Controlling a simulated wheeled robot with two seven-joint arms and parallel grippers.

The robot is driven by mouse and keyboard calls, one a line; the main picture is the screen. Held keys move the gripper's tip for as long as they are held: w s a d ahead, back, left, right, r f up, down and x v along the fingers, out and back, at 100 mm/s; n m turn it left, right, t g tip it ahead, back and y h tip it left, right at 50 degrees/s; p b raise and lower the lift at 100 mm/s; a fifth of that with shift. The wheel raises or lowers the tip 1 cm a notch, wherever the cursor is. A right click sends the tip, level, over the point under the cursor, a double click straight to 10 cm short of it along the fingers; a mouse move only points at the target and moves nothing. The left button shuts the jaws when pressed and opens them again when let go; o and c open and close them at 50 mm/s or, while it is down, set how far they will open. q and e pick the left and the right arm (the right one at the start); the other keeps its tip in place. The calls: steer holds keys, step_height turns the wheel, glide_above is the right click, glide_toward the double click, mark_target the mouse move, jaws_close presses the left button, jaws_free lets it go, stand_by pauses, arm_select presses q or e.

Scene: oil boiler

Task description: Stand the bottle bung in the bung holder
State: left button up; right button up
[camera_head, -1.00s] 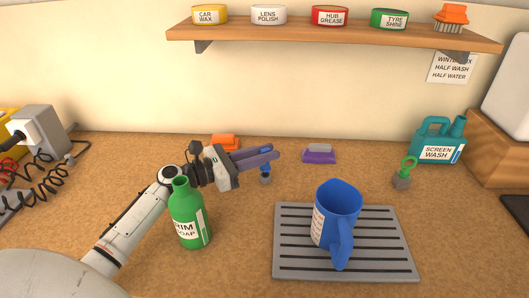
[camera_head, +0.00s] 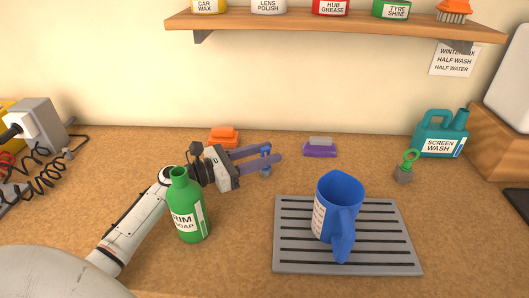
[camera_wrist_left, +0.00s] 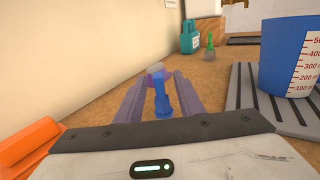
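The open green bottle (camera_head: 188,208) stands in front of my left arm. My right gripper is not in view.
A blue measuring jug (camera_head: 338,205) stands on a grey slatted tray (camera_head: 404,262). An orange brush (camera_head: 223,137), a purple brush (camera_head: 320,148) and a teal screen wash jug (camera_head: 441,136) are at the back. Bare counter lies between the gripper and the grey block.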

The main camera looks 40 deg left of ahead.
arm_select(q)
step_height(320, 180, up, 10)
steer(key=shift+r+p, duration=0.1)
steer(key=shift+p, duration=0.95)
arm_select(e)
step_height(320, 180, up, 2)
